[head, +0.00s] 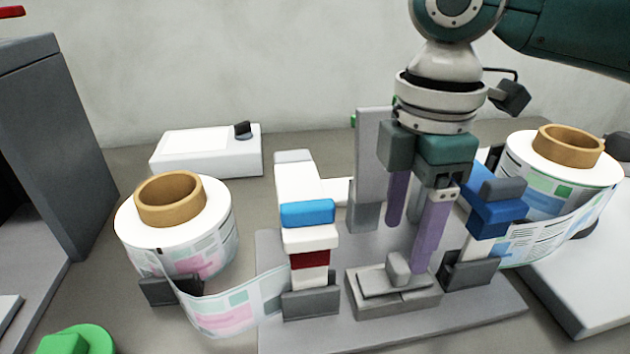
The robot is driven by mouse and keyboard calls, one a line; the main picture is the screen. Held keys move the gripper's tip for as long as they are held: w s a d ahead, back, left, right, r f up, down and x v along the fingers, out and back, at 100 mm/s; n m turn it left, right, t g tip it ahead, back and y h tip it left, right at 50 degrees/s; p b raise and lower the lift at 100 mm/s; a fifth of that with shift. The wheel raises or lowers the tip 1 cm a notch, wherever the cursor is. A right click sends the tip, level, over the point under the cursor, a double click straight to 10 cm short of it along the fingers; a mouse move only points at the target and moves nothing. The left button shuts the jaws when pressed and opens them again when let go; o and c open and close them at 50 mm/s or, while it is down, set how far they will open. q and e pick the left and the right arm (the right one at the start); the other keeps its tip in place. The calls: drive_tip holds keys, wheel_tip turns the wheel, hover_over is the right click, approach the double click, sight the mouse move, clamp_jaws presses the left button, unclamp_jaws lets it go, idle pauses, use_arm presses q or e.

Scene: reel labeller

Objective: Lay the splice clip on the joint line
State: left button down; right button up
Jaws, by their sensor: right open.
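A grey flat piece with a small raised knob (397,268), which looks like the splice clip, lies on a low grey block (394,302) at the front middle of the base plate (470,312). My right gripper (408,247) is open, its purple fingers pointing down just above and behind this piece. The near finger's tip is close beside the knob; I cannot tell whether they touch. Label web (232,307) runs from the left reel (178,235) to the left clamp (308,240). I cannot make out the joint line. My left gripper is not in view.
A right clamp with a blue top (493,212) stands beside the gripper, and the right reel (560,175) is behind it. A grey upright (373,150) stands behind the fingers. A white box (205,155) is at the back, a green object (78,342) at front left.

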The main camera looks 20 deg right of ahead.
sight(399, 260)
wheel_tip(399, 260, up, 6)
drive_tip(key=s+a+f+m+t+y, duration=0.2)
drive_tip(key=s+a+f+m+y, duration=0.15)
drive_tip(key=s+a+f, duration=0.5)
drive_tip(key=s+d+m+t+h, duration=0.1)
drive_tip(key=s+d+m+h, duration=0.2)
drive_tip(key=m, duration=0.7)
drive_tip(key=s+d, duration=0.2)
drive_tip(key=s, duration=0.2)
drive_tip(key=shift+s+d+t+p, duration=0.2)
drive_tip(key=shift+s+t+p, duration=0.1)
